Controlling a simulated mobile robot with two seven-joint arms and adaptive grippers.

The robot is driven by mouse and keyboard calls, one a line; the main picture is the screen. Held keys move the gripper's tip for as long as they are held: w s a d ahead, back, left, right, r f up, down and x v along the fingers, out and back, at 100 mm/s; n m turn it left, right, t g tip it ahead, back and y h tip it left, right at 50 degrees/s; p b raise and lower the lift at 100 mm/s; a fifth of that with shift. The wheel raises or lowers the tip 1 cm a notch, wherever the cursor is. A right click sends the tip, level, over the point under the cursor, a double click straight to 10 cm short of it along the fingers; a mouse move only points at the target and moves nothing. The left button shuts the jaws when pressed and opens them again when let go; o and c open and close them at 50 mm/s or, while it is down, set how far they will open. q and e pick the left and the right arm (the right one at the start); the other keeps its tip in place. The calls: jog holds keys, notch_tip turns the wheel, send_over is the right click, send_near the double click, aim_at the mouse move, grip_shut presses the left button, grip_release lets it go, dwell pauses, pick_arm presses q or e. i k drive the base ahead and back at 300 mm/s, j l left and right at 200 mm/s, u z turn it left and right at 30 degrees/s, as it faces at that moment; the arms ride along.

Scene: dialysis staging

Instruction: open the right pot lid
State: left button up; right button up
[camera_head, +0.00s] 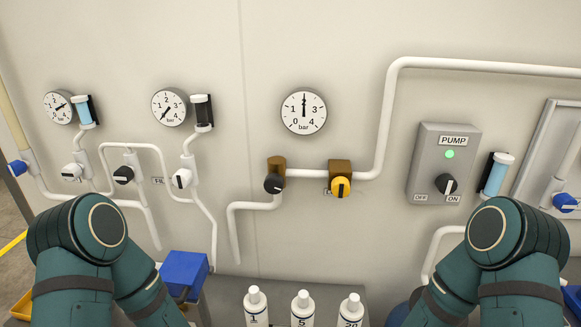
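I cannot make out a pot or a pot lid in the head view. My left arm rises at the lower left and my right arm at the lower right, both bent with the green joints uppermost. Both arms run out of the bottom of the picture, and neither gripper is in view. A dark blue rounded thing (398,315) shows partly beside my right arm at the bottom edge. Too little of it shows to tell what it is.
Three white bottles (302,310) stand on the grey surface between my arms. A blue box (184,270) stands near my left arm. The wall behind carries gauges (303,113), white pipes, valves and a PUMP switch box (443,165) with a green light.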

aim_at(184, 274)
jog(key=u, duration=1)
